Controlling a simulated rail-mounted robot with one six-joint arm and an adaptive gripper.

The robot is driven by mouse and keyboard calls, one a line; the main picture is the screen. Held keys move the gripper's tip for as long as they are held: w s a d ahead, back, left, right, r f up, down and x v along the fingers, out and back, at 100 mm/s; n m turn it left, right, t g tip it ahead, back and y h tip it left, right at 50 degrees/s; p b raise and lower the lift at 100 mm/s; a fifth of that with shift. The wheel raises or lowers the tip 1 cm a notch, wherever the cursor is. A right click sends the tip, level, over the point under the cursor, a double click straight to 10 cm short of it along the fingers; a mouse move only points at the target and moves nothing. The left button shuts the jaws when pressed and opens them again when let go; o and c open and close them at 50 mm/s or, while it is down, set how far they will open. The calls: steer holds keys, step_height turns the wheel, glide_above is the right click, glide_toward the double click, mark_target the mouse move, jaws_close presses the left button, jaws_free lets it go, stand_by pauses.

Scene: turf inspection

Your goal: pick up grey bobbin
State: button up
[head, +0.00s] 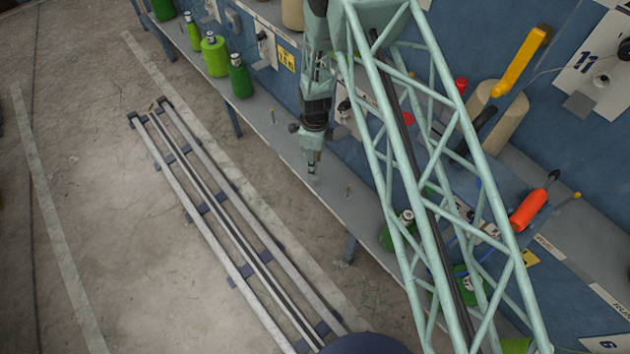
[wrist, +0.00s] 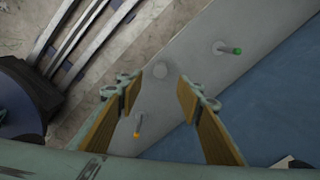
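A small, pale grey round shape (wrist: 161,70) shows on the grey shelf in the wrist view, seen nearly end-on. It may be the grey bobbin, but it is faint against the shelf. My gripper (wrist: 158,87) is open and empty, its two tan-padded fingers on either side of this shape in the picture. In the head view my gripper (head: 312,167) points down over the narrow shelf. The spot right beneath it is mostly hidden, and I cannot tell the exact height.
A green-tipped peg (wrist: 229,49) and an orange-tipped peg (wrist: 138,126) stand on the shelf (wrist: 195,65) nearby. Green bottles (head: 215,55) stand farther along it. A blue wall (wrist: 265,105) backs the shelf. Floor rails (head: 215,215) run in front.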

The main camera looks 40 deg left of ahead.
mark_target(315, 178)
steer(key=shift+f+b, duration=0.35)
steer(key=shift+f, duration=2.6)
steer(key=shift+f+b, duration=0.6)
steer(key=shift+f, duration=2)
steer(key=c, duration=0.8)
